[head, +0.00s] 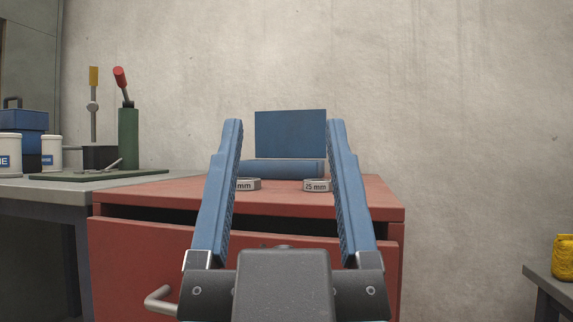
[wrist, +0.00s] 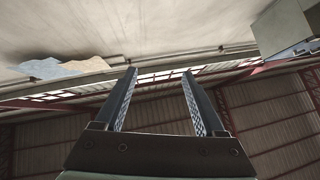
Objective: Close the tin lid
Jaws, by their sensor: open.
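A blue tin (head: 285,169) sits on top of the red cabinet in the head view. Its blue lid (head: 290,134) stands up behind it, raised and open. My gripper (head: 286,135) is open and empty, with its two blue fingers spread in front of the tin and lid. The fingers partly cover the tin's ends. The gripper also shows in the wrist view (wrist: 160,72), pointed at the wall and roof, where neither tin nor lid is visible.
Two grey rings marked in mm, a left one (head: 249,184) and a right one (head: 317,185), lie before the tin on the red cabinet (head: 380,207), whose drawer is slightly open. A bench (head: 60,186) at left holds tools, white cups and a blue box (head: 25,122).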

